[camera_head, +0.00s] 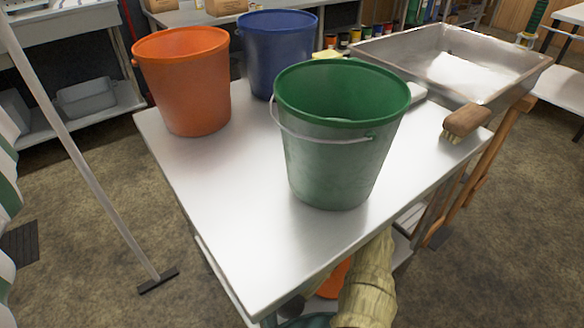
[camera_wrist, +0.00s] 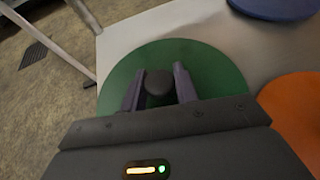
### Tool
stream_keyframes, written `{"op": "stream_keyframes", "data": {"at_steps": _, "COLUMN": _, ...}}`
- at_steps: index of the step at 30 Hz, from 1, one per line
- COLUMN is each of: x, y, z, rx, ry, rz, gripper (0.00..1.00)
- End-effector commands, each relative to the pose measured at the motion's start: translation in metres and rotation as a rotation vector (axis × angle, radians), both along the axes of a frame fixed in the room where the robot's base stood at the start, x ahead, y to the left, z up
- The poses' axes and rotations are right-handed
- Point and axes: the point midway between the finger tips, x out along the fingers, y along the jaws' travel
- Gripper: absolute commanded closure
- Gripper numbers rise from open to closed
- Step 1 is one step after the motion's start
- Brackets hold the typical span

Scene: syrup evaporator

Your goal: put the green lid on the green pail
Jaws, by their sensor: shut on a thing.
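The green pail (camera_head: 335,150) stands upright and open on the white tabletop, its wire handle hanging on the near side. In the wrist view, the green lid (camera_wrist: 215,68) lies below my gripper (camera_wrist: 158,76), near a pale surface. My gripper is shut on the lid's dark knob (camera_wrist: 157,88), one finger on each side. Whether the lid touches the surface is hard to tell. In the head view, only a teal-green edge (camera_head: 320,321) shows at the bottom, likely this lid, and my gripper is not clearly seen.
An orange pail (camera_head: 183,85) and a blue pail (camera_head: 275,50) stand behind the green one. A brush (camera_head: 466,120) and metal pan (camera_head: 500,75) are at the right. An orange lid (camera_wrist: 295,112) and blue lid (camera_wrist: 275,8) lie near the green lid. The front tabletop is clear.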

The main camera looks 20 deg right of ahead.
Motion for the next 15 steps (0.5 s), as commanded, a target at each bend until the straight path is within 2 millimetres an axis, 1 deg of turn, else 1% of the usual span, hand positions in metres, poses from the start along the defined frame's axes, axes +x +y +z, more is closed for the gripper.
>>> {"op": "stream_keyframes", "data": {"at_steps": 5, "x": 0.028, "y": 0.007, "z": 0.013, "rx": -0.005, "ry": 0.005, "rz": -0.004, "gripper": 0.94}}
{"op": "stream_keyframes", "data": {"at_steps": 9, "x": 0.058, "y": 0.01, "z": 0.029, "rx": -0.008, "ry": 0.009, "rz": -0.004, "gripper": 0.94}}
{"op": "stream_keyframes", "data": {"at_steps": 15, "x": 0.1, "y": 0.004, "z": 0.057, "rx": 0.001, "ry": 0.005, "rz": -0.006, "gripper": 0.94}}
